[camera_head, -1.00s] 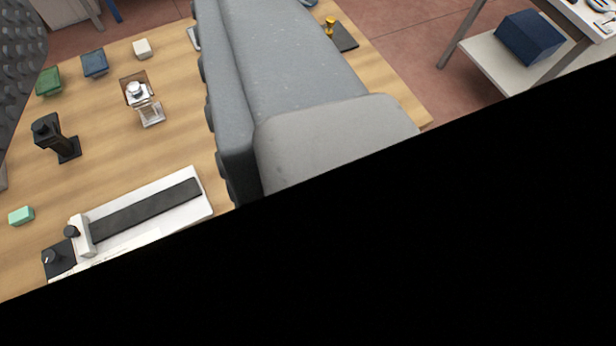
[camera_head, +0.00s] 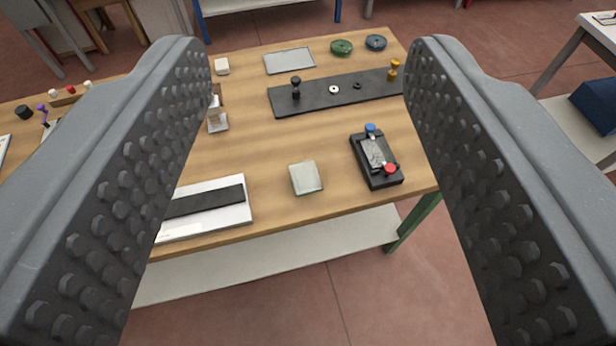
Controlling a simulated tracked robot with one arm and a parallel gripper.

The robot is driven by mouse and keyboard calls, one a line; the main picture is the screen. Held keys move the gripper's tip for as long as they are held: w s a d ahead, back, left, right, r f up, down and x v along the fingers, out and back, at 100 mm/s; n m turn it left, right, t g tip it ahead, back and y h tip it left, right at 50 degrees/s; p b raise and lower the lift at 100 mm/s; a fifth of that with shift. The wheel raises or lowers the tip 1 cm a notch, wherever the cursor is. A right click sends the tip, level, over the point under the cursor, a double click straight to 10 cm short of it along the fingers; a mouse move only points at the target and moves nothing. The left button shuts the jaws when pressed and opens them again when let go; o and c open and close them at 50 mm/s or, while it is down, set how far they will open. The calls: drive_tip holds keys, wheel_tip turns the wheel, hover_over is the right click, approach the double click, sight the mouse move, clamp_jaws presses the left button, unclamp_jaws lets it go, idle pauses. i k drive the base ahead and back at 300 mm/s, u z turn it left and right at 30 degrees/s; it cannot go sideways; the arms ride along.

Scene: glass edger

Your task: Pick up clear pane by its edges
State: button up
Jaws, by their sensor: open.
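The clear pane (camera_head: 305,178) is a small, pale, squarish piece with a greenish front edge. It lies flat on the wooden table (camera_head: 330,208) near its front edge, with bare wood around it. My gripper (camera_head: 308,62) is open, with one studded grey finger at each side of the view. In the picture the pane shows between the two fingers, well apart from both. Nothing is between the fingers.
A black device with blue and red knobs (camera_head: 377,158) stands right of the pane. A white board with a black strip (camera_head: 207,208) lies left. Behind are a long dark plate (camera_head: 315,93), a grey sheet (camera_head: 289,60) and green (camera_head: 341,47) and blue (camera_head: 376,42) discs.

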sight(305, 179)
drive_tip(key=k, duration=1.3)
drive_tip(key=u, duration=0.2)
drive_tip(key=i, duration=1.95)
drive_tip(key=z, duration=0.85)
